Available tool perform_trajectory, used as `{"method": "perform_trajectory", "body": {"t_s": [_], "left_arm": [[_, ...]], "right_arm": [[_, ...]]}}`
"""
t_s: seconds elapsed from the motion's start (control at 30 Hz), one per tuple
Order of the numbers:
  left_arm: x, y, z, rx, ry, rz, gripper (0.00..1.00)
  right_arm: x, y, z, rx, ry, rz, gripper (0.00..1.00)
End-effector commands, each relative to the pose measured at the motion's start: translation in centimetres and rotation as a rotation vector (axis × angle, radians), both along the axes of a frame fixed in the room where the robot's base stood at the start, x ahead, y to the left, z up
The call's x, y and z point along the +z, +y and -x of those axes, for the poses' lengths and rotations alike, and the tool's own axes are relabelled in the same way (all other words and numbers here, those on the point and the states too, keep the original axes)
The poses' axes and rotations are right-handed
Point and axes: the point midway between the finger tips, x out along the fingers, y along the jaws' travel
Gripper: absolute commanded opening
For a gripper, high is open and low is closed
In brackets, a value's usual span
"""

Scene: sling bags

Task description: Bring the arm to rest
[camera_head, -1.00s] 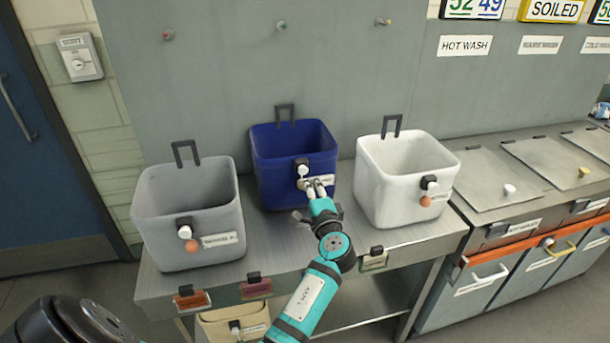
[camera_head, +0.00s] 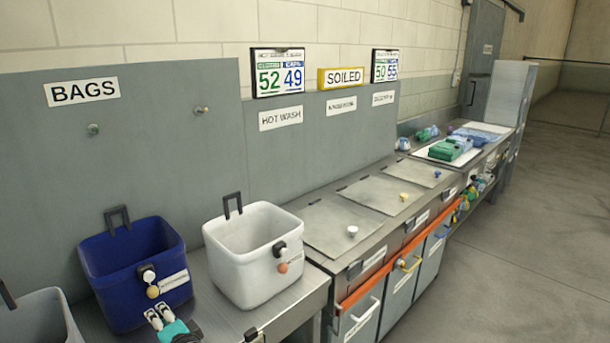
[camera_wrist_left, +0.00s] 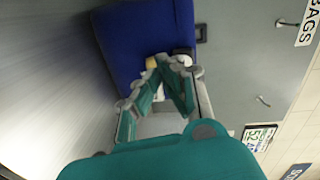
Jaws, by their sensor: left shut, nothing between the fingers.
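My left gripper (camera_head: 160,316) shows at the bottom of the head view, in front of the blue bag bin (camera_head: 112,262). It is shut and empty. In the left wrist view the gripper's teal fingers (camera_wrist_left: 166,72) meet close to the blue bin (camera_wrist_left: 135,35); I cannot tell whether they touch it. The blue bin has a white knob, a yellowish ball and a label on its front. Most of the left arm is below the head view's edge. My right gripper is not in view.
A white bin (camera_head: 240,282) stands right of the blue one, and a grey bin (camera_head: 32,318) is cut off at left. A counter with lids (camera_head: 388,195) runs to the right, with folded green and blue cloths (camera_head: 452,147) at its far end. Open floor (camera_head: 530,240) lies at right.

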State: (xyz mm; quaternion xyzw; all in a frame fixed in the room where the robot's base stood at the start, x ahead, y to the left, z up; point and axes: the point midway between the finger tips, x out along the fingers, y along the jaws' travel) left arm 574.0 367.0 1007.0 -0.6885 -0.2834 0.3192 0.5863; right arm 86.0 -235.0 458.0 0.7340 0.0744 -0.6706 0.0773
Motion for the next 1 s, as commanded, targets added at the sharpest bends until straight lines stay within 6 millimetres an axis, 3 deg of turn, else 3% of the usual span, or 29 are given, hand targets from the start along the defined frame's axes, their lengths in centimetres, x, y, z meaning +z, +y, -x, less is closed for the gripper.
{"method": "perform_trajectory", "body": {"t_s": [0.1, 0.2, 0.4, 0.6, 0.9, 1.0], "left_arm": [[-5.0, -0.2, 6.0, 0.041, 0.006, 0.278, 0.00], [-9.0, -2.3, 11.7, 0.072, 0.044, 0.564, 0.00], [-12.4, -7.3, 19.1, 0.101, 0.159, 0.919, 0.00], [-13.1, -11.3, 24.3, 0.115, 0.271, 1.123, 0.00], [-12.4, -16.3, 30.8, 0.124, 0.437, 1.338, 0.00], [-14.9, -16.3, 30.0, 0.134, 0.447, 1.335, 0.00]], "right_arm": [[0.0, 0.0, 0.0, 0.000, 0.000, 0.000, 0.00], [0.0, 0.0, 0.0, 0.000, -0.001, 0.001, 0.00], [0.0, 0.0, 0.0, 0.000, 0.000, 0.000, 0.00], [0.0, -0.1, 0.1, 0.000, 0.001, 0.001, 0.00], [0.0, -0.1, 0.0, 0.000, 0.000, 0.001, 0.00], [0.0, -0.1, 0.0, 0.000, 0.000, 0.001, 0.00]]}}
